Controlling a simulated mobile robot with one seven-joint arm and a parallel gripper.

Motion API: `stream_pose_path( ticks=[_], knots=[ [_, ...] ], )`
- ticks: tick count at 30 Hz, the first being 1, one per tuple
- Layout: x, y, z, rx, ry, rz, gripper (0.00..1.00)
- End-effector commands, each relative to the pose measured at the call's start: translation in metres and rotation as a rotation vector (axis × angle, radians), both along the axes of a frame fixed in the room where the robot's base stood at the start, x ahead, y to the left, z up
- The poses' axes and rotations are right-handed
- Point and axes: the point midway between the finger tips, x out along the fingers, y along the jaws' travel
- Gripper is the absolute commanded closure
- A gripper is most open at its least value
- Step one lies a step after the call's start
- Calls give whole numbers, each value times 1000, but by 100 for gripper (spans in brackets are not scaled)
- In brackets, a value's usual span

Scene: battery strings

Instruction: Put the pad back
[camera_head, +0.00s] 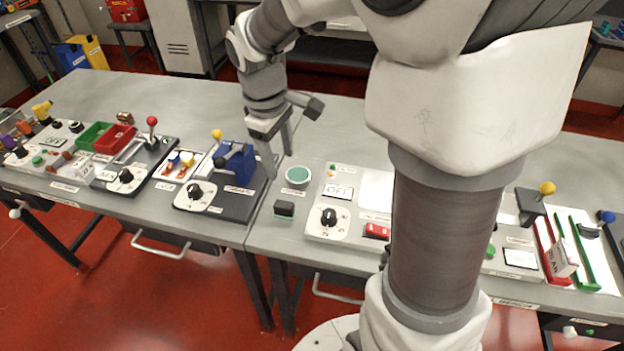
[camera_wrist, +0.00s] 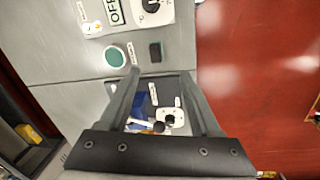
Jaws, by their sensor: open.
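A small dark block, which looks like the pad (camera_head: 284,209), lies on the grey bench near its front edge. It also shows in the wrist view (camera_wrist: 155,51), just beyond the fingertips. A round green disc with a pale rim (camera_head: 298,176) lies behind the pad, apart from it; in the wrist view the disc (camera_wrist: 114,57) is left of the pad. My gripper (camera_head: 280,160) is open and empty, above the bench to the left of the disc. In the wrist view its two fingers (camera_wrist: 162,73) stand apart with nothing between them.
A blue block with a yellow-knobbed lever (camera_head: 233,160) stands close to the left of my gripper. A panel with a black dial and red switch (camera_head: 328,217) is right of the pad. The bench behind the disc is bare. My arm hides part of the right bench.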

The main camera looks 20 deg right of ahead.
Motion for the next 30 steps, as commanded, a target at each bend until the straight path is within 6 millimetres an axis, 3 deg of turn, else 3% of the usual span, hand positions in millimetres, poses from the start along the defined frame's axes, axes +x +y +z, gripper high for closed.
stream_pose_path(
  ticks=[6, 15, 24, 30],
  knots=[
    [-42, -4, 44, 31, -127, -171, 36],
    [-103, -5, 80, 119, -288, -399, 36],
    [-155, -5, 91, 242, -410, -596, 36],
    [-168, -5, 90, 285, -439, -648, 36]
  ],
)
